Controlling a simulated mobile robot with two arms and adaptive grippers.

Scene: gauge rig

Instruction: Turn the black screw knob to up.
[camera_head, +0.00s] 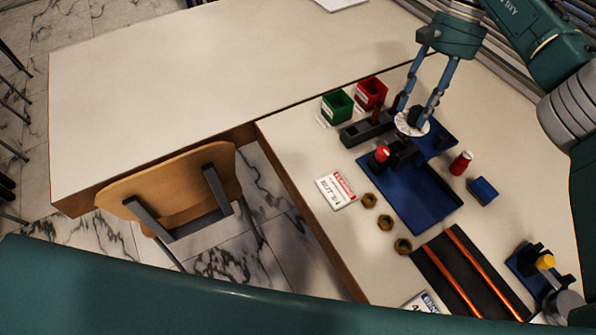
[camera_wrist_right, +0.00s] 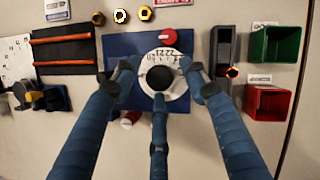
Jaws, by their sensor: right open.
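The black knob (camera_head: 415,113) sits at the middle of a white round dial (camera_head: 406,128) with printed marks, on a blue base. In the right wrist view the knob (camera_wrist_right: 160,77) is a dark round cap, and the dial (camera_wrist_right: 178,88) shows around it. I cannot read a pointer on the knob. My right gripper (camera_head: 414,106) is open, with its blue fingers pointing down around the knob. In the right wrist view its fingers (camera_wrist_right: 160,84) stand left, right and below the knob, apart from it. My left gripper is not in view.
A red knob (camera_head: 382,154) stands beside the dial on the blue tray (camera_head: 425,200). Green (camera_head: 337,104) and red (camera_head: 371,92) bins, a red-capped container (camera_head: 461,162), a blue block (camera_head: 483,190), brass nuts (camera_head: 386,222) and copper rods (camera_head: 452,272) lie around. The left table is largely clear.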

